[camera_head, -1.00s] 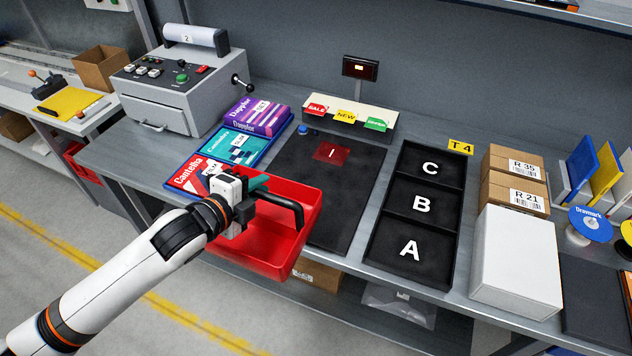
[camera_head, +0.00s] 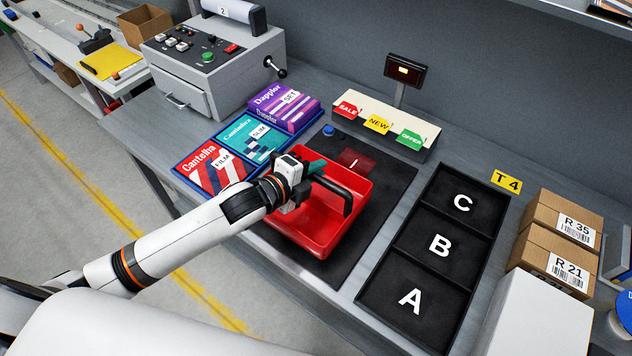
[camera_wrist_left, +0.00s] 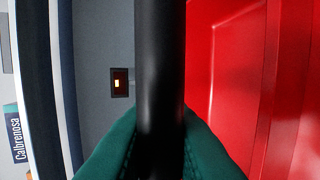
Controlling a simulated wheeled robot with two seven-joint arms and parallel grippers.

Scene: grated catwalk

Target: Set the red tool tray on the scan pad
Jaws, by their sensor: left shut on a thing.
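The red tool tray (camera_head: 312,232) is an open red box with a black bar handle, empty as far as I see. My left gripper (camera_head: 318,174) is shut on the handle, which stands between its green fingertips in the left wrist view (camera_wrist_left: 160,140). The tray's red wall (camera_wrist_left: 235,70) fills the right of that view. The scan pad (camera_head: 392,181) is a flat dark mat with a red window (camera_head: 352,163) near its back. The tray is over the pad's left and middle part and hides some of it. I cannot tell whether it touches the pad. My right gripper is not in view.
Boxes in a blue-edged rack (camera_head: 221,150) stand close left of the tray. A tabbed card holder (camera_head: 386,124) and a small display (camera_head: 405,70) are behind the pad. A black A-B-C tray (camera_head: 390,282) lies to the right, before brown cartons (camera_head: 556,232).

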